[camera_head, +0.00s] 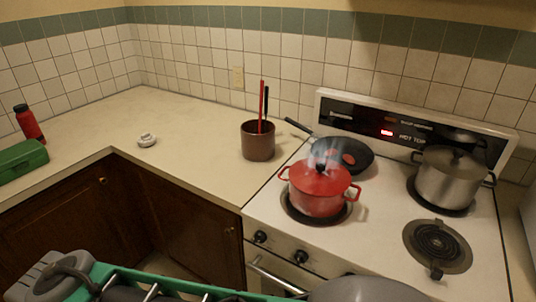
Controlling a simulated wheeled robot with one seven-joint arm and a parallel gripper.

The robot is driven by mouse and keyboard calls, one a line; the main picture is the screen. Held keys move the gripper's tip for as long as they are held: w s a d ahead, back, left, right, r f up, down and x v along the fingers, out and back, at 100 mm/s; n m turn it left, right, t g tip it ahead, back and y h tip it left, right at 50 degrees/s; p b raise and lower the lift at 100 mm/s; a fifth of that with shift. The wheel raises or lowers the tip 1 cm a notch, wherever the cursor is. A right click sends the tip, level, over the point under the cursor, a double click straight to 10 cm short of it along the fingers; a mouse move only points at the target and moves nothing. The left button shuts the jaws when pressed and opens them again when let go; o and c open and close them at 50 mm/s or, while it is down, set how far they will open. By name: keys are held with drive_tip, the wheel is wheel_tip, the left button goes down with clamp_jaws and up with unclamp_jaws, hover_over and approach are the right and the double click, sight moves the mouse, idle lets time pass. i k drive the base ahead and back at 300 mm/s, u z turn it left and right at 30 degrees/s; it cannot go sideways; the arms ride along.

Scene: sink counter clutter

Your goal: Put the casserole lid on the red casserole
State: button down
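The red casserole (318,200) stands on the front left burner of the stove, with a handle on each side. A red domed lid (319,180) with a black knob appears to sit on top of it. Pale wisps like steam hang around the knob, and I cannot tell whether the lid is fully seated. My gripper is not visible in this view.
A steel pot (447,182) stands on the back right burner. A dark frying pan (342,155) lies behind the casserole. A brown utensil crock (258,142) stands left of the stove. A green rack (190,284) crosses the bottom edge.

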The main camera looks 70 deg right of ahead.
sight(310, 183)
drive_tip(key=z, duration=0.15)
drive_tip(key=i, duration=0.8)
drive_tip(key=z, duration=0.95)
drive_tip(key=i, duration=0.45)
drive_tip(key=z, duration=0.4)
